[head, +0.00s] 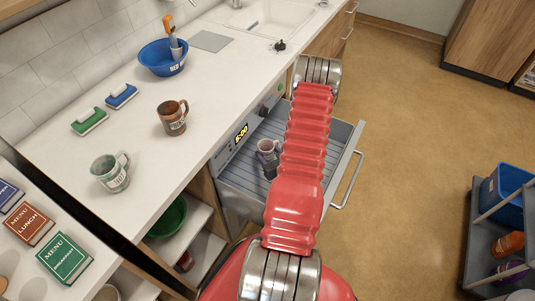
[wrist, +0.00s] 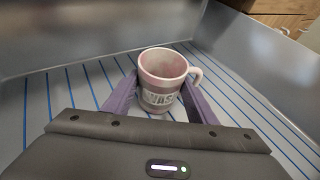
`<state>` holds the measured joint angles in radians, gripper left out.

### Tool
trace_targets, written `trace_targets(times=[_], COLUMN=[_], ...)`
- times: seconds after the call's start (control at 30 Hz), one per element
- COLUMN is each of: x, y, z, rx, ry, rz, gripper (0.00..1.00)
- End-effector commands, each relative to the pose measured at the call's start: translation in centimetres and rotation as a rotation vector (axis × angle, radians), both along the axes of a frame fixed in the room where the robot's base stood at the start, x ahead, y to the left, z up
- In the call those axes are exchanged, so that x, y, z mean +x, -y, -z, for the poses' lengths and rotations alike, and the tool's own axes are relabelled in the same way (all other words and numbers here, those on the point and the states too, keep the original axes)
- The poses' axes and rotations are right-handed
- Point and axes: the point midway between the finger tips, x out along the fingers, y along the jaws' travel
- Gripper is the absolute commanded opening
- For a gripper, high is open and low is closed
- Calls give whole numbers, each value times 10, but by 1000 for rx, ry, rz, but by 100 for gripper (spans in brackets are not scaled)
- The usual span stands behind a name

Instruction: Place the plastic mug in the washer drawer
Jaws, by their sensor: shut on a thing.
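The pinkish mug (wrist: 162,82), with a lettered label and a handle at its right, stands upright inside the washer drawer (wrist: 62,92), on or just above its blue-lined floor. My gripper (wrist: 160,100) has a purple finger on each side of the mug and is shut on it. The gripper in the head view is mostly hidden by the arm. I cannot tell whether the mug's base touches the floor.
On the counter (head: 215,85) stand a brown mug (head: 172,117), a pale green mug (head: 110,172), a blue bowl (head: 163,58) and two brushes. A cart (head: 480,235) stands at the right. The floor between drawer and cart is clear.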

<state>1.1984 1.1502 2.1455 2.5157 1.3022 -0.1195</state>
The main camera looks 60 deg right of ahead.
Motion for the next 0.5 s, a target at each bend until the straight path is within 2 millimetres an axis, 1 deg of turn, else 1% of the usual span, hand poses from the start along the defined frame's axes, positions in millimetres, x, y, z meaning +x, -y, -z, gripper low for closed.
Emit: trace_targets(times=[0.07,0.1,0.33,0.5], x=[0,0,0,0], y=[0,0,0,0], z=[2,2,2,2], rx=[0,0,0,0], ry=[0,0,0,0], rz=[0,0,0,-1], gripper=[30,54,70,71])
